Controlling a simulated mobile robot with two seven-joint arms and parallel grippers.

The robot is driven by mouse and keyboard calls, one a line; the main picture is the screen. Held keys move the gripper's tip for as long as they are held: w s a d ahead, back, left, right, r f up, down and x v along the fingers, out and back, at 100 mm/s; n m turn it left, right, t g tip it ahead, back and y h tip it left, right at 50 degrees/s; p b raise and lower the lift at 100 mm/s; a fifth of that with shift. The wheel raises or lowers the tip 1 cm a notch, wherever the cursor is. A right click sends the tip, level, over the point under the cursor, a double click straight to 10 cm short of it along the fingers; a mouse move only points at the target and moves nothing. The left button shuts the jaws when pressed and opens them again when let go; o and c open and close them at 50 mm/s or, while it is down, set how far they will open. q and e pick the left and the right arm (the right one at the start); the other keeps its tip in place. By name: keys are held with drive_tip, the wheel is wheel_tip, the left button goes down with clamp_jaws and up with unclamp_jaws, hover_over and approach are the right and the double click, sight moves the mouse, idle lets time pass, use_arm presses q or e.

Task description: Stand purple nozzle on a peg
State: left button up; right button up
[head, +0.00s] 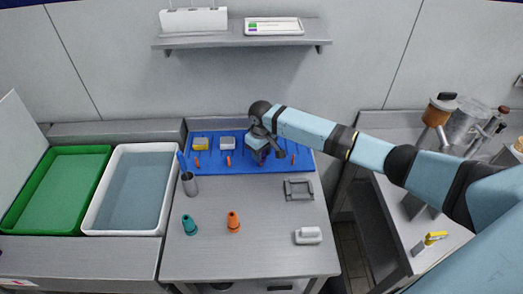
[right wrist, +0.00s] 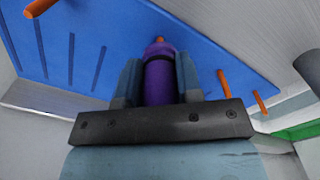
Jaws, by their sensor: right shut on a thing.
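My right gripper (head: 262,156) is at the blue peg board (head: 226,166) at the back of the table. It is shut on the purple nozzle (right wrist: 159,80), which sits between the two fingers in the right wrist view. In the head view the gripper mostly hides the nozzle. Orange pegs stick out of the board; one peg (right wrist: 223,83) shows beside the right finger, and another peg (head: 228,160) is left of the gripper in the head view. I cannot tell whether the nozzle touches a peg. My left gripper is not in view.
A teal nozzle (head: 189,225) and an orange nozzle (head: 233,222) stand on the table. A metal cup (head: 189,185), a grey frame (head: 298,189) and a white block (head: 308,235) are also there. White and green trays lie left. The table's middle is clear.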

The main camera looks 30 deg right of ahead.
sight(261, 166)
drive_tip(key=shift+f, duration=1.35)
drive_tip(key=shift+f, duration=0.2)
drive_tip(key=o, duration=1)
drive_tip(key=shift+r, duration=0.1)
wheel_tip(261, 166, up, 14)
drive_tip(key=b, duration=0.1)
drive_tip(key=shift+b, duration=0.3)
drive_tip(key=shift+f, duration=0.25)
